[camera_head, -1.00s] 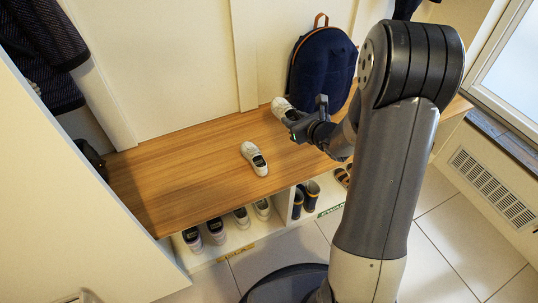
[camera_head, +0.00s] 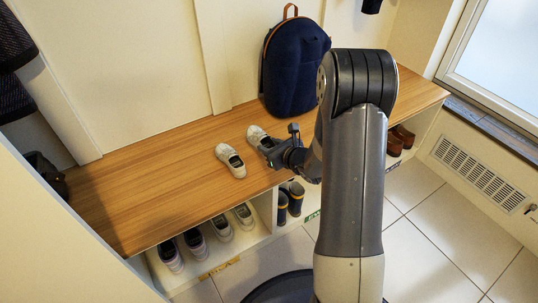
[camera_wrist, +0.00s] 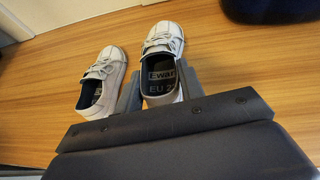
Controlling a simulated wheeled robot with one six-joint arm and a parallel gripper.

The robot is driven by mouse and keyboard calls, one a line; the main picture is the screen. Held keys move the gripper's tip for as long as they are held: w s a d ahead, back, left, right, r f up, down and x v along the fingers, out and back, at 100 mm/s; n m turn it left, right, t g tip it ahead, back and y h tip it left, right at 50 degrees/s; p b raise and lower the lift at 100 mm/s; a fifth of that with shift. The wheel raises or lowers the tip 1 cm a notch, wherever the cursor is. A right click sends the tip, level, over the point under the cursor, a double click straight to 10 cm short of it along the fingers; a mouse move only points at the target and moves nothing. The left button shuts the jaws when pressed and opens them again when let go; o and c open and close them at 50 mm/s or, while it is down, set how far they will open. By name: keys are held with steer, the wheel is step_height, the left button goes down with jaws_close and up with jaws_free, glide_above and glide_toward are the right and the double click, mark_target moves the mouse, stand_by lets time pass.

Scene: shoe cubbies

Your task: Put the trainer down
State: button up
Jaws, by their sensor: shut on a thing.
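I cannot tell whether the held trainer's sole touches the wood.
A navy backpack (camera_head: 295,68) stands at the back. Cubbies below hold several white shoes (camera_head: 220,228), dark boots (camera_head: 292,198) and brown shoes (camera_head: 401,138). A window (camera_head: 490,55) is at the right.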

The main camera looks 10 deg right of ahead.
steer(key=shift+f+b, duration=0.45)
steer(key=shift+f, duration=1.05)
steer(key=shift+f+b, duration=0.25)
steer(key=shift+b, duration=0.05)
steer(key=o, duration=1)
steer(key=shift+r, duration=0.1)
steer(key=shift+r, duration=0.1)
